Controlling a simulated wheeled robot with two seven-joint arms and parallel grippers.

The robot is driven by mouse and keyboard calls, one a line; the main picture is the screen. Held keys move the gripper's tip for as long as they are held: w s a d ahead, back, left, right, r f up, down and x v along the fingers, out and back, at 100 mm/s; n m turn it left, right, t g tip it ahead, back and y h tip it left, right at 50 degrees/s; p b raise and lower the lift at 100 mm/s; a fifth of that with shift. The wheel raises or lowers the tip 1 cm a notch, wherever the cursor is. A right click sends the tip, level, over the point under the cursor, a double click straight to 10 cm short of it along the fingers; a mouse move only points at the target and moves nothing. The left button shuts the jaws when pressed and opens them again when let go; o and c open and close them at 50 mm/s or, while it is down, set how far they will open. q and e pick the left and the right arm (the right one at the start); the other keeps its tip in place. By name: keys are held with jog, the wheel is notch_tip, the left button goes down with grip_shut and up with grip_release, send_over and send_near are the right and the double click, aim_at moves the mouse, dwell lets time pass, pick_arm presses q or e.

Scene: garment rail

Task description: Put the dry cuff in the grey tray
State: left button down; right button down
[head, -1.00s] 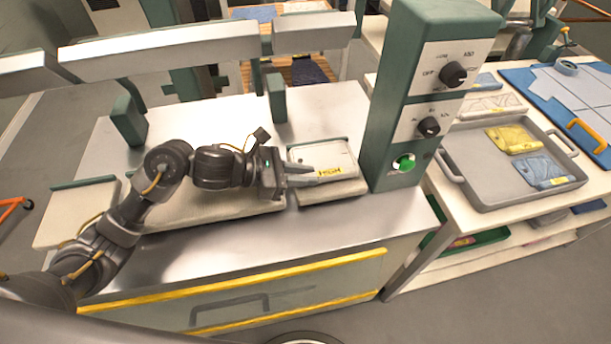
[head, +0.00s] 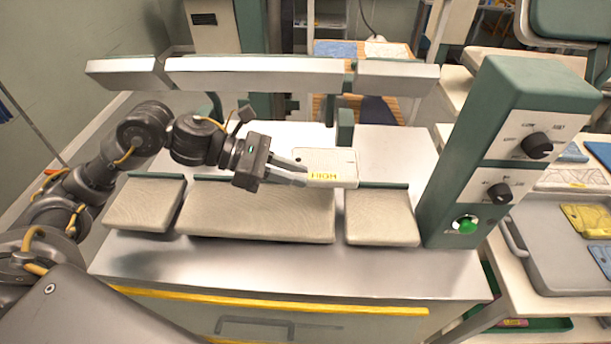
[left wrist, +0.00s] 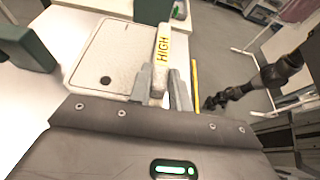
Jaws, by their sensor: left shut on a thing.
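A white cuff (head: 335,160) with a yellow HIGH label and a small dark button is in my left gripper (head: 300,176). In the left wrist view the cuff (left wrist: 105,60) sticks out beyond the fingers (left wrist: 162,88). The grey tray (head: 515,245) is at the right, partly cut off by the frame. A yellow cuff (head: 588,220) and a blue cuff (head: 602,258) lie in it. A dark arm, seemingly my right, shows in the left wrist view; its gripper (left wrist: 212,103) is too small to read.
The press has a left pad (head: 145,203), a long middle pad (head: 258,212) and a right pad (head: 382,217), all bare. Silver bars (head: 255,72) span behind them. A tall green control post (head: 480,150) with knobs and a lit green button stands between press and tray.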

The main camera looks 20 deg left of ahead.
pick_arm(q)
jog(key=shift+w+a+f, duration=0.1)
jog(key=shift+w, duration=0.15)
jog(key=shift+w+a+n+t+y, duration=0.3)
jog(key=shift+w+a+n+t, duration=0.45)
jog(key=shift+w, duration=0.25)
jog(key=f, duration=0.2)
jog(key=s+a+f+n+t+y, duration=0.1)
jog(key=f, duration=0.1)
jog(key=a+f+n+t, duration=0.1)
jog(key=f, duration=0.1)
jog(key=shift+s+a+f+y, duration=0.1)
jog(key=shift+s+f+y, duration=0.2)
jog(key=shift+s+f, duration=0.3)
jog(key=shift+f, duration=0.15)
jog(key=d, duration=1.5)
jog(key=shift+d, duration=0.15)
